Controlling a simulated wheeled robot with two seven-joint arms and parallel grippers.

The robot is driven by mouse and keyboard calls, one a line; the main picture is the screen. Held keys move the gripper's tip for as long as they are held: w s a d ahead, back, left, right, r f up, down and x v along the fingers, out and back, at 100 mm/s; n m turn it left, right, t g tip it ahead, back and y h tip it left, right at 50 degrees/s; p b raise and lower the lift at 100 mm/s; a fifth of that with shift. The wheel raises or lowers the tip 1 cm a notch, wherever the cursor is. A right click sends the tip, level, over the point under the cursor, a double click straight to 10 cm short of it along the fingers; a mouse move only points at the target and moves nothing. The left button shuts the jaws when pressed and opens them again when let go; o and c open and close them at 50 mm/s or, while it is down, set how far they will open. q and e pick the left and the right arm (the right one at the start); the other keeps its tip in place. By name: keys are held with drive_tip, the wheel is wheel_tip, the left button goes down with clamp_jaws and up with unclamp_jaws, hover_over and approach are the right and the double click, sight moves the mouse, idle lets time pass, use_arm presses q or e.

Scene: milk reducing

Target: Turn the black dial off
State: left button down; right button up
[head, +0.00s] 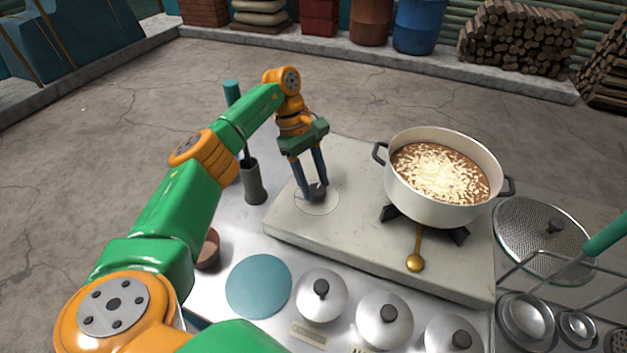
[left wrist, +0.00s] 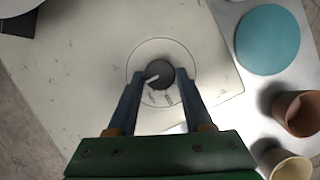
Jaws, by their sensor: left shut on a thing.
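The black dial (head: 317,192) is a round knob on the left part of the pale stove slab (head: 350,235), inside a thin engraved circle. My left gripper (head: 315,190) points down at it, one finger on each side. In the left wrist view the dial (left wrist: 159,74) sits between the fingertips of the left gripper (left wrist: 158,80), which are shut on it. A light pointer line on the dial points to the left and slightly down in that view. Small marks lie on the slab below it. My right gripper is not in view.
A white pot (head: 445,200) of bubbling brown food with pale shreds stands on a black burner at the slab's right. Several metal lids, a teal disc (head: 258,286) and a dark utensil holder (head: 254,182) stand around the slab.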

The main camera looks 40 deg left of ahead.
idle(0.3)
use_arm(q)
drive_tip(key=shift+c, duration=1.5)
unclamp_jaws()
drive_tip(key=v, duration=0.5)
drive_tip(key=shift+w+r, duration=0.1)
drive_tip(key=shift+r, duration=0.05)
drive_tip(key=shift+p+v, duration=1)
drive_tip(key=shift+p, duration=0.2)
